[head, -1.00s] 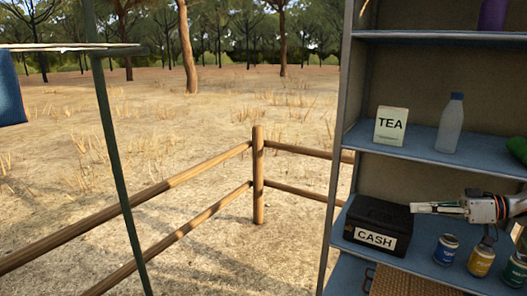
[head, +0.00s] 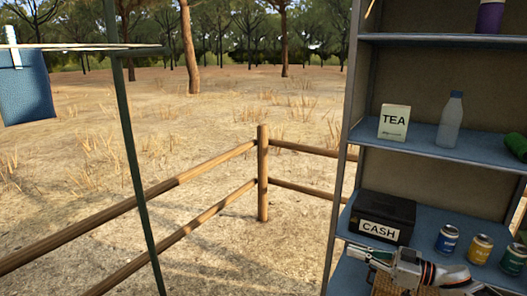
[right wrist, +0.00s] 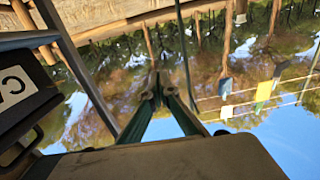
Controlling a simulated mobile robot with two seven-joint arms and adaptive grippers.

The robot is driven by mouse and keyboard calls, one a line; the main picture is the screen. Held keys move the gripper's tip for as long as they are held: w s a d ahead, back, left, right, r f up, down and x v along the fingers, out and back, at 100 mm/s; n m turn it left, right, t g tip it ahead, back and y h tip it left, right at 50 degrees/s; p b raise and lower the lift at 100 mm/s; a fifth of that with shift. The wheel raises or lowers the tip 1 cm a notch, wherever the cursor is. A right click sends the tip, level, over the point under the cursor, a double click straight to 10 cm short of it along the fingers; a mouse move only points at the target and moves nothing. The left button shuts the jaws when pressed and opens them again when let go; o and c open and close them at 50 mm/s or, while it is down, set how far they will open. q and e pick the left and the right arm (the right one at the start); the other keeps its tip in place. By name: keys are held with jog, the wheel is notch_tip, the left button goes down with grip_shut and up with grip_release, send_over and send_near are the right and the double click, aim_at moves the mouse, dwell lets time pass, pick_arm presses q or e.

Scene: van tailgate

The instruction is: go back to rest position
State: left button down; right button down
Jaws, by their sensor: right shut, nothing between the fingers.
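My right gripper (head: 362,252) is shut and empty. In the head view it is low at the shelf unit, just in front of and below the black cash box (head: 383,217). In the right wrist view its fingers (right wrist: 155,88) meet at the tips with nothing between them, and part of the cash box (right wrist: 22,95) shows at the left edge. The fingers stand out against trees and sky there. My left gripper is not in view.
The shelf unit (head: 352,110) holds a tea box (head: 394,122), a bottle (head: 450,121) and several cans (head: 447,240). A wooden fence post (head: 263,172) stands left of it. A blue cloth (head: 26,88) hangs on a line at far left. Open ground lies between.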

jog(key=s+a+f+m+t+h, duration=0.4)
jog(key=s+a+f+t, duration=0.2)
jog(key=s+a+f, duration=0.5)
jog(key=s+d+f+m+g+h, duration=0.1)
jog(key=s+d+f+g+h, duration=0.1)
jog(key=s+f+h, duration=0.2)
jog(key=s+d+f+m+g+h, duration=0.2)
jog(key=s+f+h, duration=0.3)
jog(key=s+f, duration=0.6)
jog(key=s+d, duration=0.1)
jog(key=s, duration=0.5)
jog(key=shift+s+f, duration=0.15)
jog(key=shift+f, duration=0.1)
